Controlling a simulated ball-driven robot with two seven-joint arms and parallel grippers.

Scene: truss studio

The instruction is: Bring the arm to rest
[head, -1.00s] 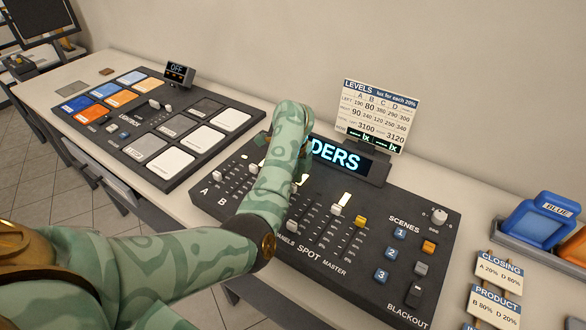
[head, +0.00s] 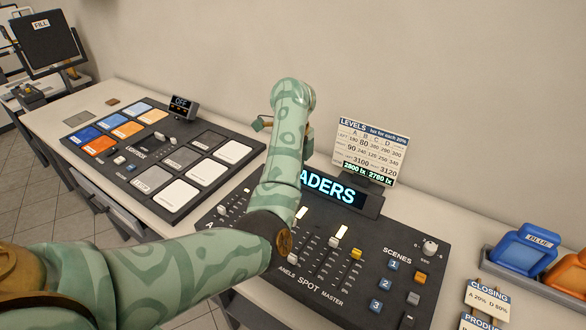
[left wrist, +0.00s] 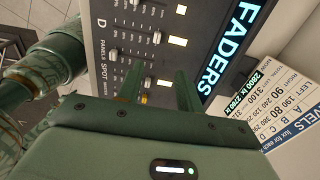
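My left arm, in green patterned covering, reaches across the head view from the lower left over the fader desk (head: 385,253). Its gripper is mostly hidden behind the forearm in the head view. In the left wrist view, the left gripper (left wrist: 157,82) has its two green fingers apart with nothing between them. It is above the fader desk, with the faders (left wrist: 134,45) and the lit FADERS sign (left wrist: 232,45) beyond the fingers. My right gripper is in neither view.
The LEVELS board (head: 372,150) stands behind the desk, near the arm. A lightbox panel (head: 165,175) with coloured tiles lies to the left. The wall is behind the table.

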